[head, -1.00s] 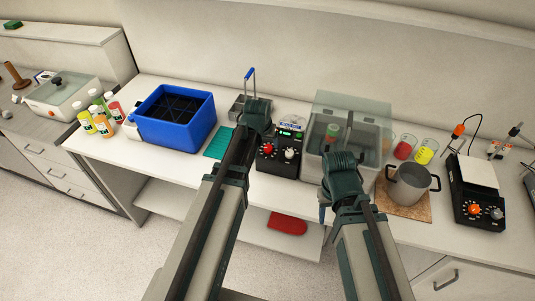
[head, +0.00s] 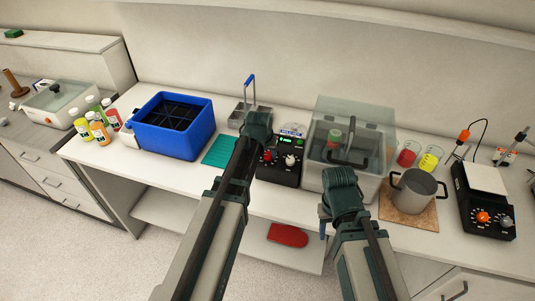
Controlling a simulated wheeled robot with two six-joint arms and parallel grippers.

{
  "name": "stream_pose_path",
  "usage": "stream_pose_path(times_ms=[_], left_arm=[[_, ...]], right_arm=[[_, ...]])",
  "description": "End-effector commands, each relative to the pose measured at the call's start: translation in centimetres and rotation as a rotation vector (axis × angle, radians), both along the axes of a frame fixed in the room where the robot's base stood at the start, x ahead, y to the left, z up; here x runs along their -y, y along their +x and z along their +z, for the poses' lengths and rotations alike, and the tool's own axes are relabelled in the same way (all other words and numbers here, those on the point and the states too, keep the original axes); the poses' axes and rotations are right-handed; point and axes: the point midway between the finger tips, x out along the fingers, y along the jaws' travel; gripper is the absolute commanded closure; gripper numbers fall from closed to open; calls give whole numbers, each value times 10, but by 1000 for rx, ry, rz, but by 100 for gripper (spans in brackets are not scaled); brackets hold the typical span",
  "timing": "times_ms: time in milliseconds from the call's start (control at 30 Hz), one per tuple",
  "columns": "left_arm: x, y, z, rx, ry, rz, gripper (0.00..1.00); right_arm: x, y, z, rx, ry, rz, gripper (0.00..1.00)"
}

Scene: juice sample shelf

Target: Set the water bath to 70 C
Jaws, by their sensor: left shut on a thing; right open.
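The water bath (head: 369,185) is a clear-lidded tank with a black control box (head: 280,172) on its left side. The box carries a red knob (head: 267,156), a white knob (head: 290,160) and a small display (head: 286,141), too small to read. My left gripper (head: 257,135) is over the box's left end, shut, at the red knob; its fingertips and their contact are mostly hidden by my own arm. My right gripper (head: 324,218) is open and empty, hanging in front of the tank near the bench edge.
Left of the box stand a metal rack with a blue handle (head: 249,82), a green mat (head: 219,148), a blue crate (head: 148,149) and several bottles. To the right are a steel pot (head: 414,190) on a cork mat, two beakers and a hotplate with knobs (head: 486,205).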

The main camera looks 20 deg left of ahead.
Motion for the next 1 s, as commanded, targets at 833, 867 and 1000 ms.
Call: stream_pose_path(times_ms=[833,867,1000], left_arm=[[-2,0,0,2,92,-348,100],[-2,0,0,2,99,-376,100],[-3,1,0,4,135,-505,100]], right_arm=[[0,0,1,0,0,0,50],[0,0,1,0,0,0,50],[0,0,1,0,0,0,50]])
